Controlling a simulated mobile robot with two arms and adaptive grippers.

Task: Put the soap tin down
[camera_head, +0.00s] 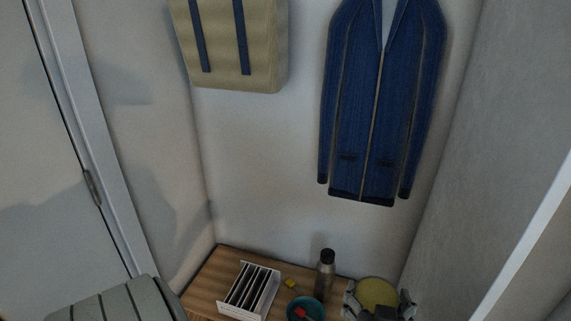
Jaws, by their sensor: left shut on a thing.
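A round, dull yellow lid or disc (377,292), which looks like the soap tin, is at the bottom right of the head view. My left gripper (380,299) is around it, with grey finger parts showing on its left and right sides, and is shut on it. The tin is at the right end of a wooden bench top (207,284). I cannot tell whether it touches the wood or is held above it. The lower part of the tin and of the gripper is hidden or cut off by the bottom edge. My right gripper is not in view.
A blue jacket (372,110) and a beige bag (235,45) hang above. A grey-green ribbed thing (115,302) is at bottom left.

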